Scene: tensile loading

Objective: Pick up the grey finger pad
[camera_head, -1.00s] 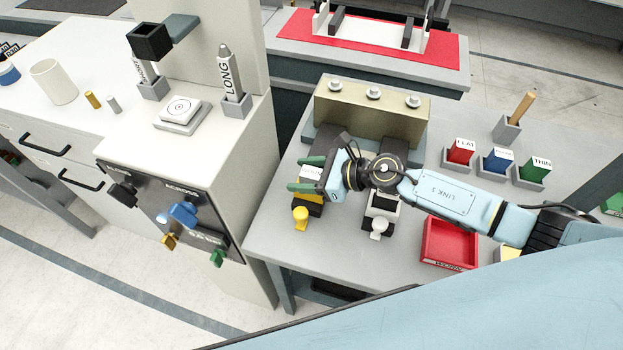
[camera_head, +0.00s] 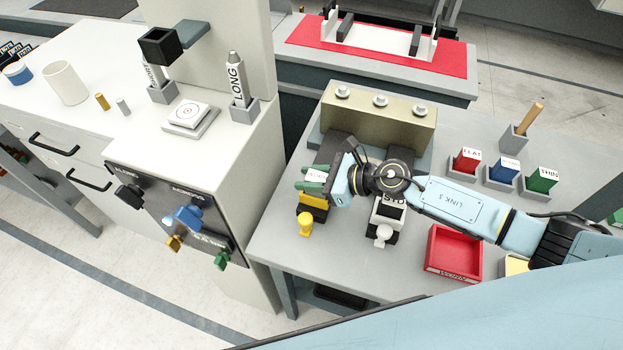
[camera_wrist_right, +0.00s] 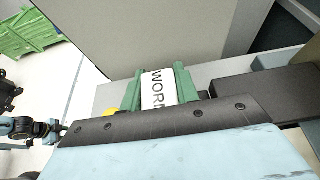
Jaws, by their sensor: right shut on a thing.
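My right gripper (camera_head: 314,178) is over the left of two dark fixtures on the table. Its green fingers are shut on a small block with a white label (camera_wrist_right: 157,91). In the right wrist view the label reads "WOR", with the rest hidden by the gripper body; the block's own colour is hard to tell. The block is right above a yellow-fronted clamp (camera_head: 313,207) with a yellow knob; whether it still touches it I cannot tell.
A second fixture (camera_head: 388,212) with a pale "STD" block stands to the right. A red tray (camera_head: 432,262) lies near the front edge. Red (camera_head: 466,161), blue (camera_head: 503,170) and green (camera_head: 541,180) labelled blocks stand in holders. A brass-coloured housing (camera_head: 375,120) stands behind.

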